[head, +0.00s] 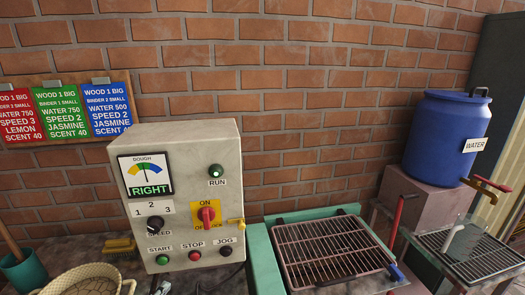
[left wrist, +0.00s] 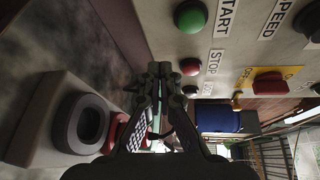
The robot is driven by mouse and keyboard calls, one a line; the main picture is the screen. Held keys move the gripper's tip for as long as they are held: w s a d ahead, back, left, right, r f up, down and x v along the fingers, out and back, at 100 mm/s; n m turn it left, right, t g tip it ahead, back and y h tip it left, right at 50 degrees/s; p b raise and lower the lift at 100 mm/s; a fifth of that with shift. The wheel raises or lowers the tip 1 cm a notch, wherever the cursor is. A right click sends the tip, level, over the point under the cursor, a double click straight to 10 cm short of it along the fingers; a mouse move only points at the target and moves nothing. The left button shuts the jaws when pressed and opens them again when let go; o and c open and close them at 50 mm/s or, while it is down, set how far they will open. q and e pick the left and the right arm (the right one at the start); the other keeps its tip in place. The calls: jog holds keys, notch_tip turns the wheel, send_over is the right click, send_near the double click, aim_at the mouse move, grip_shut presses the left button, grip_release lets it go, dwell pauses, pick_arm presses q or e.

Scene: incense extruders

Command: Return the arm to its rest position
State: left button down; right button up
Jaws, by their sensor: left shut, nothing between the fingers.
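My left gripper (left wrist: 160,70) is shut and empty in the left wrist view, its two fingertips close together. It is near the face of the grey control box (head: 180,140), beside the red STOP button (left wrist: 190,67) in that picture; I cannot tell whether it touches. The green START button (left wrist: 190,17) is above it there. In the head view only a small grey part that looks like this gripper (head: 163,287) shows at the bottom edge, below the START button (head: 162,260). My right gripper is not in view.
The box has a red ON/OFF switch (head: 208,215), a SPEED knob (head: 155,223) and a dial reading RIGHT. A wire rack (head: 330,250) stands to the right, then a blue WATER barrel (head: 445,135). A basket (head: 85,280) and a brush (head: 120,246) lie at the left.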

pick_arm(q)
jog(key=s+f+n+g+y, duration=0.1)
jog(key=s+n+g, duration=0.1)
jog(key=n, duration=0.2)
jog(key=s+d+f+n+g+y, duration=0.1)
jog(key=s+n+y, duration=0.1)
jog(key=n, duration=0.2)
jog(key=s+d+f+n+g+y, duration=0.1)
jog(key=s+n+g, duration=0.1)
jog(key=n, duration=0.2)
jog(key=shift+s+d+f+g, duration=0.2)
jog(key=shift+d+g, duration=0.05)
jog(key=shift+g, duration=0.05)
jog(key=s+d+n+g, duration=0.4)
jog(key=s+n+g, duration=0.3)
jog(key=s, duration=0.6)
notch_tip(320, 180, down, 25)
jog(key=s+a+n+g, duration=0.1)
jog(key=s+a+n, duration=0.1)
jog(key=s+a+f+g, duration=0.1)
jog(key=s+f, duration=1.6)
jog(key=s, duration=0.2)
jog(key=shift+s+a+f, duration=0.2)
